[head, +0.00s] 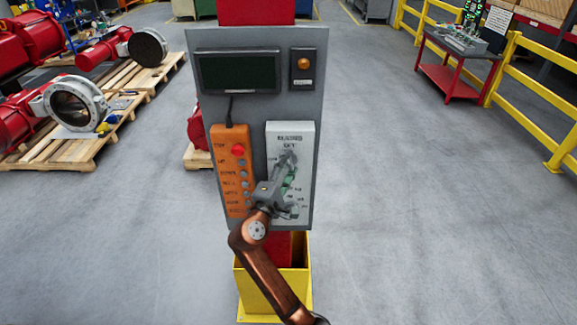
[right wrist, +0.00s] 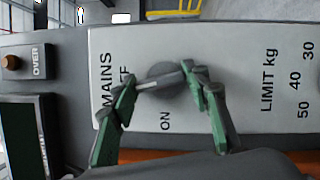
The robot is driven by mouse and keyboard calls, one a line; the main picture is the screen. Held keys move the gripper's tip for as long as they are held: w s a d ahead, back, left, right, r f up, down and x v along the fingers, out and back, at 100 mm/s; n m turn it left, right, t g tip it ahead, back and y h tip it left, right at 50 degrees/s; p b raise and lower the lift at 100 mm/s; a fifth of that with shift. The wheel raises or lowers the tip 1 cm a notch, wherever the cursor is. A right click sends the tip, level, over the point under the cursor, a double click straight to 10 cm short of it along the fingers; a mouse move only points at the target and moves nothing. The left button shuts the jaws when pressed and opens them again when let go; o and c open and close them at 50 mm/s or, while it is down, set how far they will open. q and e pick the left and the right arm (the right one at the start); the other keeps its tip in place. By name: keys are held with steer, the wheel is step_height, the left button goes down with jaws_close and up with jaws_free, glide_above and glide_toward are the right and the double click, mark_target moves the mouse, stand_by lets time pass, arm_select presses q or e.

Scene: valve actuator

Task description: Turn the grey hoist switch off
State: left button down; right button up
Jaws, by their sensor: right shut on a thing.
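The grey hoist switch (right wrist: 163,74) is a round knob with a lighter raised bar, on a light grey control box (head: 307,132). In the right wrist view it lies between a partly covered OFF label and an ON label, under the word MAINS. My right gripper (head: 288,163) reaches up to the box from below. In the right wrist view its green-padded fingers (right wrist: 158,81) are on both sides of the knob, shut on it. In the head view the gripper hides the knob. My left gripper is not in view.
An orange button box (head: 232,172) hangs left of the grey box on the same dark grey panel (head: 260,113). A screen (head: 237,72) and an amber lamp (head: 303,63) are above.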

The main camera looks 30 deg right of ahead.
steer(key=shift+m+g, duration=0.3)
steer(key=shift+m, duration=0.5)
steer(key=o, duration=1.2)
steer(key=shift+c, duration=0.2)
steer(key=shift+s+a, duration=0.1)
steer(key=shift+s, duration=0.05)
steer(key=v, duration=0.7)
